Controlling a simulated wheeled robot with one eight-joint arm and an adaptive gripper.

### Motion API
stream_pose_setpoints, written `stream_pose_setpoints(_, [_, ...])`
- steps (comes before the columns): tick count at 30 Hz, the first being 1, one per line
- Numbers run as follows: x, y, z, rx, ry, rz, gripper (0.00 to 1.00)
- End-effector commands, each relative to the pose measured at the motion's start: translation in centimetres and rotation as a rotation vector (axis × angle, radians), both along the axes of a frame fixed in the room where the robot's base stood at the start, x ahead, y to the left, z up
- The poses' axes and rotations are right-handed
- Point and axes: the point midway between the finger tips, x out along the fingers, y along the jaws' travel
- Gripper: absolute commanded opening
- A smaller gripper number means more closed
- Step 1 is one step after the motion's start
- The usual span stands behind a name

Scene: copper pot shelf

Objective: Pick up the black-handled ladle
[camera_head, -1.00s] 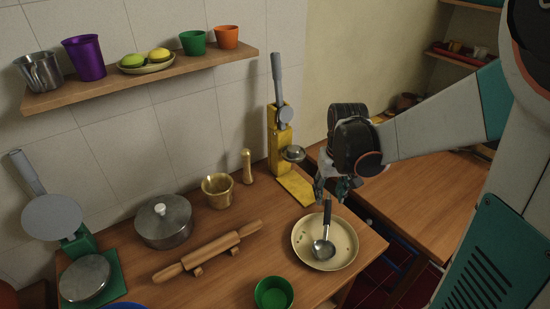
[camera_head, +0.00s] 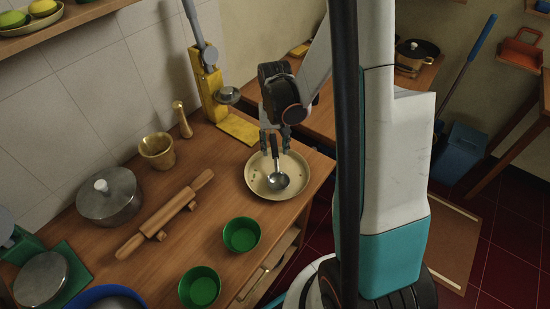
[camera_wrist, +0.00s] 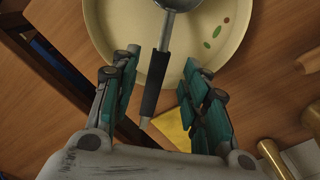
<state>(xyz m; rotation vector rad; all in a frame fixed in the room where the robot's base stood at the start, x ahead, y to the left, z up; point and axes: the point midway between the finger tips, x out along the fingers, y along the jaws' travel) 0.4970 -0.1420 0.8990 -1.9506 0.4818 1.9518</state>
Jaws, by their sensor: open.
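The black-handled ladle (camera_head: 278,179) rests in the cream plate (camera_head: 262,188), its steel bowl on the plate and its black handle tilted up toward my gripper (camera_head: 275,147). In the wrist view the black handle (camera_wrist: 156,80) runs between the two teal finger pads of my gripper (camera_wrist: 158,98). The fingers are apart, with a gap on each side of the handle. The ladle's bowl (camera_wrist: 180,3) is cut off at the top edge of the wrist view.
A yellow press (camera_head: 212,95) stands behind the plate. A rolling pin (camera_head: 168,214), green cups (camera_head: 241,235), a lidded pot (camera_head: 110,196) and a brass mortar (camera_head: 157,151) are to the left. The plate sits near the counter's right edge.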

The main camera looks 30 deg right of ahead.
Motion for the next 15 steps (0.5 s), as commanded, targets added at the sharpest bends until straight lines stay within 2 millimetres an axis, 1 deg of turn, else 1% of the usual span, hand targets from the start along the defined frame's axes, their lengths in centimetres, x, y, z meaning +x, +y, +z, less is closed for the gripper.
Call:
stream_pose_setpoints(5, [0.0,-0.1,-1.7,0.0,0.0,0.0,0.42])
stream_pose_setpoints(10, [0.1,-0.2,-4.3,0.0,0.0,0.001,0.42])
stream_pose_setpoints(12, [0.1,-0.2,-5.0,0.0,0.0,0.001,0.42])
stream_pose_setpoints(15, [0.0,-0.2,-5.2,0.0,0.0,0.001,0.42])
